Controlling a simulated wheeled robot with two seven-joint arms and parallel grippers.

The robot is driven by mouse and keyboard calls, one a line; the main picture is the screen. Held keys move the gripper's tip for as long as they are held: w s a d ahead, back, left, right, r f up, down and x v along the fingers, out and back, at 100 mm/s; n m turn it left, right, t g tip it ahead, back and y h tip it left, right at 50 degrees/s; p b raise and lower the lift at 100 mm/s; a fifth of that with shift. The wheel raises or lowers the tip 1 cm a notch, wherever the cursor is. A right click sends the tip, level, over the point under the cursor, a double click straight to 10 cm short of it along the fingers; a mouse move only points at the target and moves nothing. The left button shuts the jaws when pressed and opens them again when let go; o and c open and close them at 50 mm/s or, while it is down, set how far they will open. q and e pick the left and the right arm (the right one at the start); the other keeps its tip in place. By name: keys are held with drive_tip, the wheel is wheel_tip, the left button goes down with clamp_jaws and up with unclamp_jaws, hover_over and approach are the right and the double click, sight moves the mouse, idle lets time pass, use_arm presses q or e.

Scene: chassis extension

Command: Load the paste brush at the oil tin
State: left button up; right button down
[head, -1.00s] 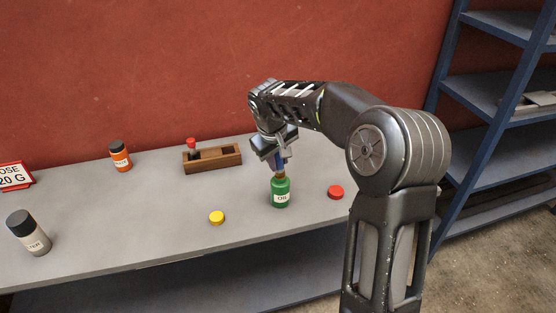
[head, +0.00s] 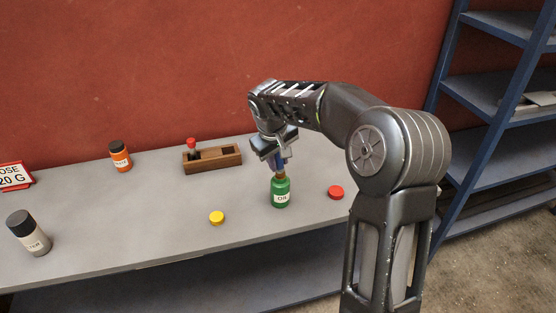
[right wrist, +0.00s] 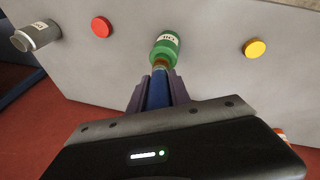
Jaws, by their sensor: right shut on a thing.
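The green oil tin (head: 280,193) stands upright on the grey bench, with a white OIL label. It also shows in the right wrist view (right wrist: 164,48). My right gripper (head: 280,158) is above the tin, shut on the blue handle of the paste brush (right wrist: 158,92). The brush points down, and its brownish lower end (right wrist: 160,65) meets the mouth of the tin. The bristle tip is hidden, so I cannot tell how deep it sits. My left gripper is not in view.
A yellow cap (head: 216,218) and a red cap (head: 336,192) lie either side of the tin. A wooden holder (head: 212,158), an orange jar (head: 120,156) and a black-capped bottle (head: 29,233) stand leftward. The right wrist view shows a grey jar (right wrist: 36,36).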

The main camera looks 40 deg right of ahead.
drive_tip(key=shift+r+p, duration=2.5)
drive_tip(key=shift+r, duration=1)
drive_tip(key=shift+f+m, duration=0.2)
drive_tip(key=shift+m, duration=0.5)
drive_tip(key=shift+s+a+f+m+g+h, duration=0.2)
drive_tip(key=shift+a+f+m, duration=0.15)
drive_tip(key=shift+f, duration=0.2)
drive_tip(key=shift+s+a+f+m+g+h, duration=0.1)
drive_tip(key=shift+a+f+m+g, duration=0.15)
drive_tip(key=shift+a+f, duration=0.25)
drive_tip(key=s+a+f+n, duration=0.1)
drive_tip(key=a+f, duration=0.2)
drive_tip(key=a, duration=0.7)
drive_tip(key=s+a+f+n, duration=0.1)
drive_tip(key=a+f, duration=0.2)
drive_tip(key=a, duration=0.6)
drive_tip(key=shift+a+t, duration=0.4)
drive_tip(key=shift+t, duration=0.05)
